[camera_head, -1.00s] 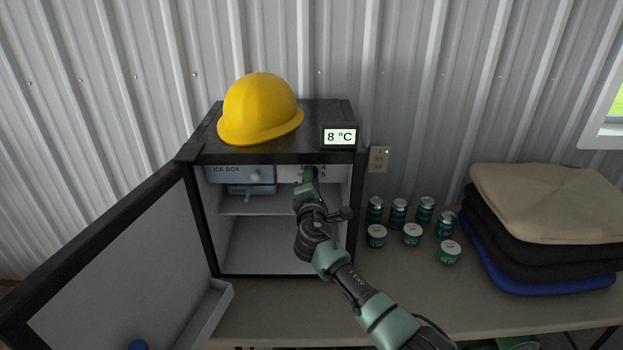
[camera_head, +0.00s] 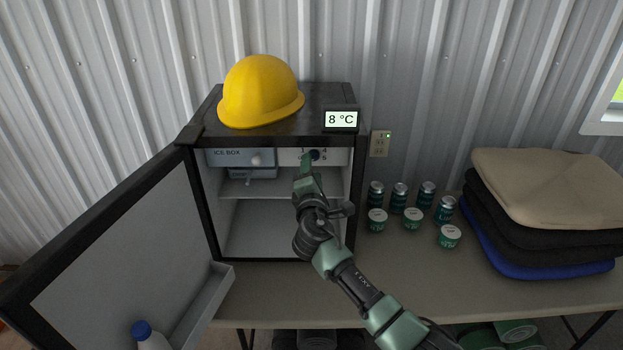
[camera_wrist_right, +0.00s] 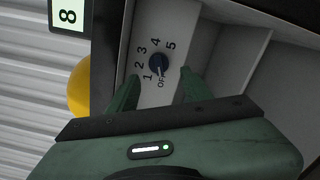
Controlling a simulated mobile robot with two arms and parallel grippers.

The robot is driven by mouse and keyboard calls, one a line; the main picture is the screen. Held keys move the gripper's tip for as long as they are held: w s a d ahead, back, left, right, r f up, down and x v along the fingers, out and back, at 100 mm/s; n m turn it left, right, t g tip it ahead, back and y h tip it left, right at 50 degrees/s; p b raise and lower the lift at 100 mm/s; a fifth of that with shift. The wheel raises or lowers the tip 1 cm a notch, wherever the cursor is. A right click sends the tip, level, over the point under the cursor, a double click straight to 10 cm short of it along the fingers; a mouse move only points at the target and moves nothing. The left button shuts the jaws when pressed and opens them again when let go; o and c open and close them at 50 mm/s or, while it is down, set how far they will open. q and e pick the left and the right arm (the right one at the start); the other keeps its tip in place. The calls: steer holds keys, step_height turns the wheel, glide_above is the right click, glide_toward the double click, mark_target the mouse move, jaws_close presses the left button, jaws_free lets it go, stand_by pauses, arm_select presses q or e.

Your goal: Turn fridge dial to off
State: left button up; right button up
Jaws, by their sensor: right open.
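The open fridge (camera_head: 353,210) stands on the table, its control panel (camera_head: 334,157) at the top right inside. The dark round dial (camera_head: 314,155) is on this panel, partly hidden by my right gripper (camera_head: 307,163). In the right wrist view the dial (camera_wrist_right: 158,62) is ringed by the numbers 1 to 5 and OFF. A thin light mark on it seems to point toward OFF, but it is small. My right gripper (camera_wrist_right: 160,77) is open, its fingers on either side of the dial's near side; contact cannot be told. My left gripper is out of view.
A yellow hard hat (camera_head: 260,92) and a display (camera_head: 341,119) reading 8 °C are on the fridge top. The fridge door (camera_head: 110,250) hangs open at left. Cans (camera_head: 399,197), tubs (camera_head: 412,218) and folded fabric (camera_head: 545,190) lie right of it.

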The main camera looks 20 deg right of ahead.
steer(key=v, duration=0.4)
steer(key=shift+f, duration=0.1)
